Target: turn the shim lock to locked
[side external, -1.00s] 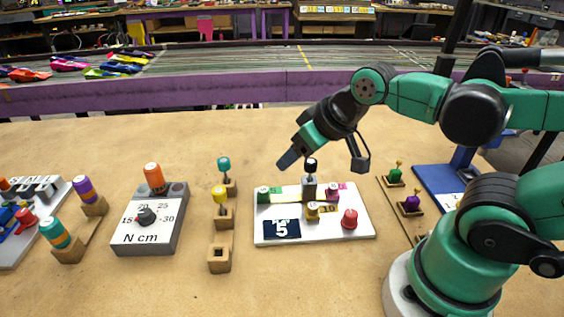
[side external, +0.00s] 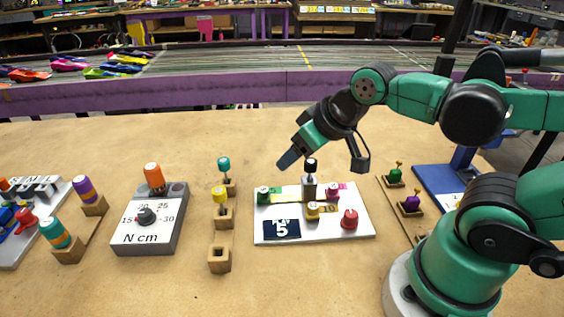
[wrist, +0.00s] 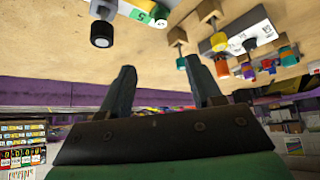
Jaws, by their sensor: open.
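A white board (side external: 340,226) lies on the workbench and carries the shim pieces. A grey post with a black top (side external: 310,168) stands at its back; a black-topped knob (wrist: 102,35) shows at the upper left of the wrist view. A green piece (side external: 263,195), a yellow piece (side external: 313,211), a pink piece (side external: 332,188) and a red knob (side external: 349,219) are also on the board. I cannot tell which part is the shim lock or how it is set. My gripper (side external: 288,159) is above the board's back edge, apart from the post. Its fingers (wrist: 163,82) are open and empty.
Left of the board are a stand with teal and yellow knobs (side external: 220,217) and a grey torque dial box (side external: 147,232). On the right are green and purple knobs (side external: 411,203) on wooden blocks. The bench behind the board is clear up to a purple-edged track (side external: 230,95).

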